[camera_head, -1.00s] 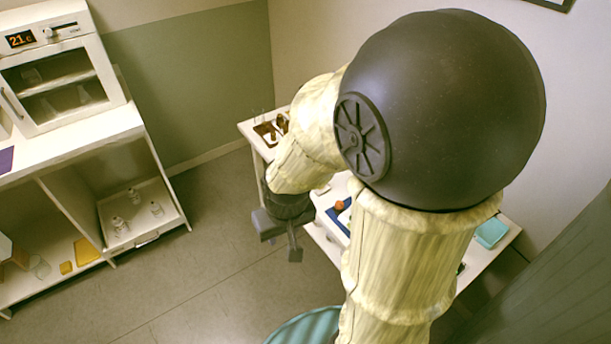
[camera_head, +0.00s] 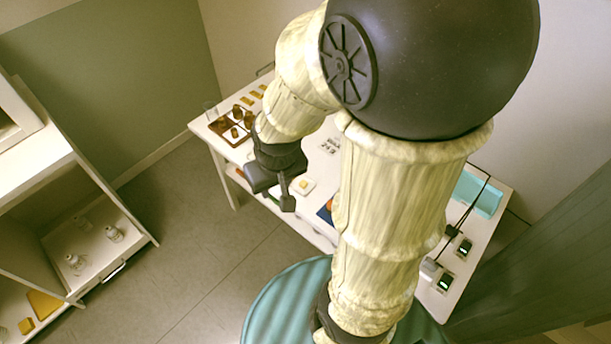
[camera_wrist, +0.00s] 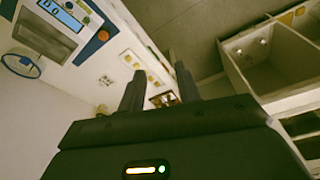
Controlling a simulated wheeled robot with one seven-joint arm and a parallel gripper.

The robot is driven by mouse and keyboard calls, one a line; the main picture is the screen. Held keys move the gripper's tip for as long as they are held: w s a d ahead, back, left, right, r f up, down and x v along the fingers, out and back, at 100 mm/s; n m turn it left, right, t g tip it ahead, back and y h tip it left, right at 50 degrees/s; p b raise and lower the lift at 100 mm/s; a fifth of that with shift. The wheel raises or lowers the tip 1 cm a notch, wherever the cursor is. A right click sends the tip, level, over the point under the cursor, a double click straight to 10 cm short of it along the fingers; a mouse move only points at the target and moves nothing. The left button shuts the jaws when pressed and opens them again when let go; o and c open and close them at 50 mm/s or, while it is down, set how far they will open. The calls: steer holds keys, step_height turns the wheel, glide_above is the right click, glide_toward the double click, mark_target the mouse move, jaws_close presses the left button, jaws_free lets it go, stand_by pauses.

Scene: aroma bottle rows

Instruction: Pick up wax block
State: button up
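My gripper (camera_head: 275,195) hangs beside the front edge of the white table (camera_head: 206,134). In the wrist view its two dark fingers (camera_wrist: 160,85) are apart with nothing between them. Several small yellow pieces (camera_head: 254,94) lie in a row at the table's far left end. A small yellow-orange block (camera_head: 26,326) lies on the low shelf at lower left, near a yellow slab (camera_head: 43,304). A pale dish with a yellow piece (camera_head: 304,186) is close to my gripper. I cannot tell which of these is the wax block.
A brown tray (camera_head: 214,127) with dark bottles stands on the table, a clear glass (camera_head: 210,110) beside it. A teal tray (camera_head: 487,204) and small devices with cables are at the right. Glass bottles (camera_head: 113,234) stand in the cabinet. Open floor lies between cabinet and table.

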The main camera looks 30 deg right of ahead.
steer(key=shift+w, duration=0.15)
step_height(320, 180, down, 20)
steer(key=w+d+f+n+g+h+b, duration=0.1)
steer(key=w+d+n+g+h+b, duration=0.15)
steer(key=n+h+b, duration=0.75)
steer(key=w+a+f+n+t+h+b, duration=0.2)
steer(key=w+f+n+t+b, duration=0.3)
steer(key=n+b, duration=0.7)
steer(key=w+f+b, duration=0.2)
steer(key=w+b, duration=0.1)
steer(key=w, duration=0.1)
steer(key=shift+w+a+h, duration=0.3)
steer(key=shift+w+a, duration=0.05)
steer(key=shift+a, duration=0.05)
